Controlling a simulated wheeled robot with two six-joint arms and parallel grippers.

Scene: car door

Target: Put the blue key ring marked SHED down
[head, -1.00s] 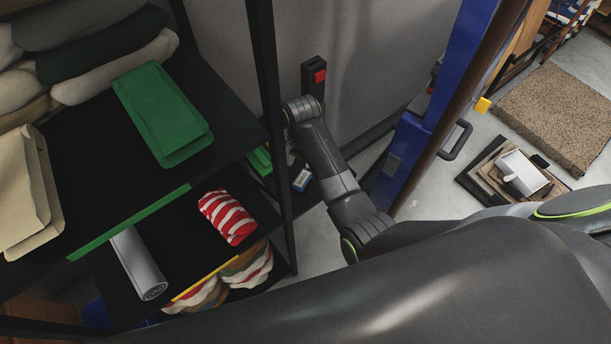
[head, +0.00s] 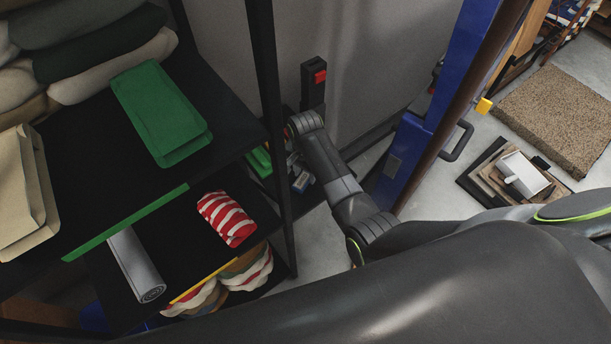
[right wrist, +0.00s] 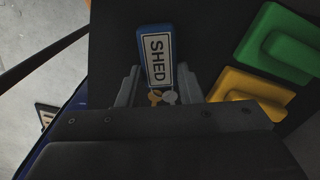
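The blue key ring with a white label marked SHED (right wrist: 157,55) lies on a dark surface in the right wrist view, with its keys toward my gripper. It also shows small and partly covered low behind the shelf post in the head view (head: 303,183). My right gripper (right wrist: 159,72) is open, with one finger on each side of the tag's key end and narrow gaps between. In the head view the gripper is mostly hidden behind the post and my wrist. My left gripper is not in view.
Green (right wrist: 286,42) and yellow (right wrist: 250,92) blocks lie right of the key ring. A black shelf (head: 90,160) with a green packet (head: 160,115) and a red-striped roll (head: 228,218) stands left. A blue post (head: 425,110) stands right of my arm.

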